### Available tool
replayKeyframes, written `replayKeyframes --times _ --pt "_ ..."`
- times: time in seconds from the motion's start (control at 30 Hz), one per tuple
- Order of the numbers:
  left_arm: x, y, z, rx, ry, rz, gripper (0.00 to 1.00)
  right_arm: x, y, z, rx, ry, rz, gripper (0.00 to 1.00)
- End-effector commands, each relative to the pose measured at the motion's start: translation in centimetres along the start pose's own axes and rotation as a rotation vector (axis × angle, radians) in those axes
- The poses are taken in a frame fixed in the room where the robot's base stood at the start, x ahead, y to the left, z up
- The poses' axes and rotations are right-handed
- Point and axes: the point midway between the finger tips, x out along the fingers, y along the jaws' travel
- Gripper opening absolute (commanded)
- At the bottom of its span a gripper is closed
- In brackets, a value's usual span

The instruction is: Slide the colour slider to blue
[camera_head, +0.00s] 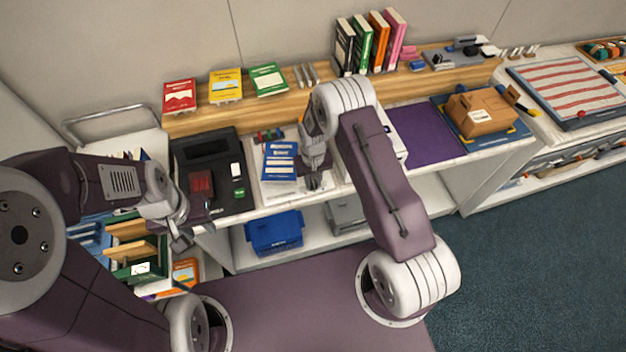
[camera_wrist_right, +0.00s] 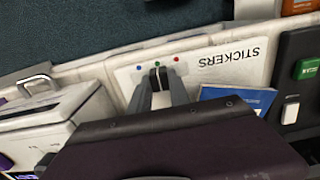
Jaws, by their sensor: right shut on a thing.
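The white STICKERS panel (camera_wrist_right: 215,65) carries a row of small blue (camera_wrist_right: 139,67), green (camera_wrist_right: 157,63) and red (camera_wrist_right: 176,59) dots. In the right wrist view the lettering is upside down. The dark slider knob (camera_wrist_right: 158,77) stands just beside the green middle dot, between the blue and red ones. My right gripper (camera_wrist_right: 158,86) is shut on the knob; its fingers hide part of the slider. In the head view the right gripper (camera_head: 315,182) reaches down to the panel's front part. My left gripper (camera_head: 181,238) hangs at the counter's front left, away from the slider; its opening is unclear.
A blue booklet (camera_head: 280,158) lies beside the slider on the panel. A black device (camera_head: 212,160) stands to the left, and a white machine (camera_wrist_right: 55,115) is on the other side. A blue bin (camera_head: 274,232) sits on the shelf below.

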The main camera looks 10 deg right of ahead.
Motion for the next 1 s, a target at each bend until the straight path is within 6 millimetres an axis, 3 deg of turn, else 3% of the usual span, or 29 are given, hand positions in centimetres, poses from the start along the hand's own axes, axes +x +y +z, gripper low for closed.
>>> replayKeyframes --times 0.67,1.0 --pt "0.0 0.0 0.0 0.0 0.0 0.0 0.36 -0.1 0.1 0.0 0.0 -0.001 0.0 0.0" --pt "0.4 0.0 0.0 0.0 0.0 0.0 0.36 -0.1 3.5 0.0 0.001 -0.001 0.0 0.0"
